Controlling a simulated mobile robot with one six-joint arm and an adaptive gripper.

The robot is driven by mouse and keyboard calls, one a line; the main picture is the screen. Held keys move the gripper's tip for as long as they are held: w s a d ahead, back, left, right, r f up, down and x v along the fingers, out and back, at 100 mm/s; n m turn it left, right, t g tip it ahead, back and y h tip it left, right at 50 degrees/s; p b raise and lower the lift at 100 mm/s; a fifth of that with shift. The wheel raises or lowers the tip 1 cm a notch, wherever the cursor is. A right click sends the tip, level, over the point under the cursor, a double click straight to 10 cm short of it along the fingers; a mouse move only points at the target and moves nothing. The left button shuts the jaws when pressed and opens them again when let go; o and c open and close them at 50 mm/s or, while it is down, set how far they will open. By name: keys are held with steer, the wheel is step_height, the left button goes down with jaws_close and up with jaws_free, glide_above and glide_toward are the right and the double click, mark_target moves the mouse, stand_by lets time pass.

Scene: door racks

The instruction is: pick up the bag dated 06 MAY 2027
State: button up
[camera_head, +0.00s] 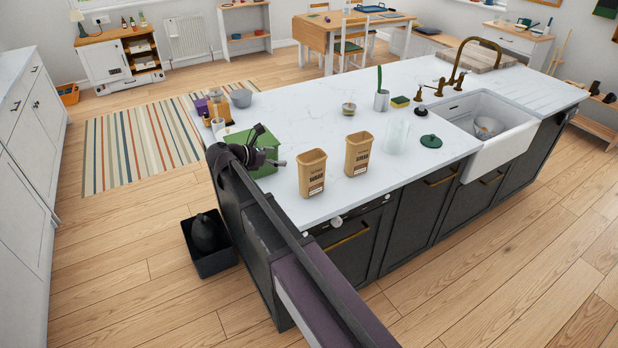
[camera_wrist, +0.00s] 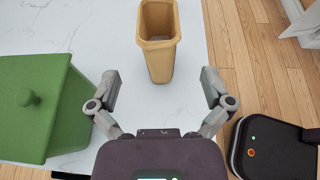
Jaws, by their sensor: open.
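Two open-topped tan paper bags stand upright on the white worktop in the head view, a left bag (camera_head: 312,175) and a right bag (camera_head: 358,154). Both have dark print on the front, too small to read, so I cannot tell which is dated 06 MAY 2027. My gripper (camera_head: 280,162) is left of the left bag, beside a green box. In the wrist view my gripper (camera_wrist: 161,76) is open and empty, its fingers spread apart. One tan bag (camera_wrist: 158,62) stands just beyond and between the fingertips, its printed face hidden. The other bag is not seen there.
The green lidded box (camera_wrist: 38,108) is close to my gripper's left finger. In the head view, a glass jar (camera_head: 396,136) and a dark green lid (camera_head: 431,141) are right of the bags. The sink (camera_head: 495,150) lies farther right. The worktop behind the bags is mostly clear.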

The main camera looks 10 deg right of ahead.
steer(key=b, duration=0.3)
glide_toward(312, 157)
steer(key=s+d+r, duration=0.1)
steer(key=s+d, duration=0.1)
steer(key=d, duration=0.1)
steer(key=shift+w+d, duration=0.15)
steer(key=shift+d, duration=0.1)
steer(key=shift+d+f, duration=0.1)
steer(key=b+x, duration=0.2)
steer(key=x, duration=0.2)
steer(key=shift+f, duration=0.15)
steer(key=shift+w+d+f, duration=0.1)
steer(key=shift+w+d, duration=0.1)
steer(key=shift+d, duration=0.25)
steer(key=c, duration=1.1)
